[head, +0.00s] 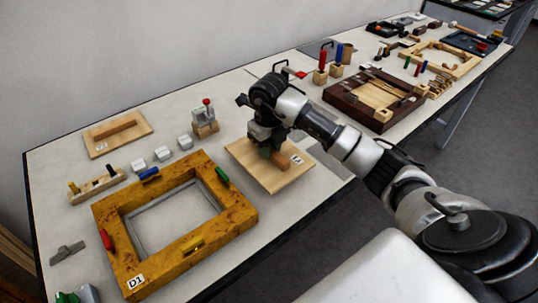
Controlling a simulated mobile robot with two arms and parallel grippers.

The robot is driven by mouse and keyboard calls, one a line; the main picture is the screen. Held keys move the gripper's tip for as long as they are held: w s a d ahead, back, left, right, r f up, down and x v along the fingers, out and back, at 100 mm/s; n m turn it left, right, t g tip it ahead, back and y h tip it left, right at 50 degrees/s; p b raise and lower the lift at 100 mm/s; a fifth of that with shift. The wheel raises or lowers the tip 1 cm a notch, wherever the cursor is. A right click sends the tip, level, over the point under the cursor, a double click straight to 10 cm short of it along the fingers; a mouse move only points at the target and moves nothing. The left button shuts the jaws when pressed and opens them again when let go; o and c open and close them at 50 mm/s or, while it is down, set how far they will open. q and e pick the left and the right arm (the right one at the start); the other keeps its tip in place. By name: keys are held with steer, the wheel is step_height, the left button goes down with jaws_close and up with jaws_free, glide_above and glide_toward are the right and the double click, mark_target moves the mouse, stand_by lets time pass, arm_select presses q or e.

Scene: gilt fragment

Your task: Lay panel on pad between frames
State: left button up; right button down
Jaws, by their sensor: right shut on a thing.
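A light wooden square panel (252,173) with a small white label lies flat or nearly flat between the ornate yellow frame (122,262), marked D1, and the dark brown frame (345,104). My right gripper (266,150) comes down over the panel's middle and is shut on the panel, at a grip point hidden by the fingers. I cannot tell whether the panel touches the surface below. A greyish patch (332,166) shows on the table right of the panel and may be the pad; the panel and arm hide part of it. My left gripper is not in view.
Another panel with a wooden bar (118,131) lies at the back left. Small white blocks (162,153) and a wooden block with a red-topped peg (205,122) stand behind the yellow frame. A light wooden frame (440,58) lies farther right. The wall borders the table's back.

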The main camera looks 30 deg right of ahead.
steer(key=shift+w+f, duration=0.15)
step_height(320, 180, down, 4)
steer(key=shift+r+p, duration=0.1)
steer(key=shift+p, duration=0.35)
steer(key=shift+f, duration=0.2)
steer(key=c, duration=1)
jaws_free()
steer(key=shift+o, duration=0.2)
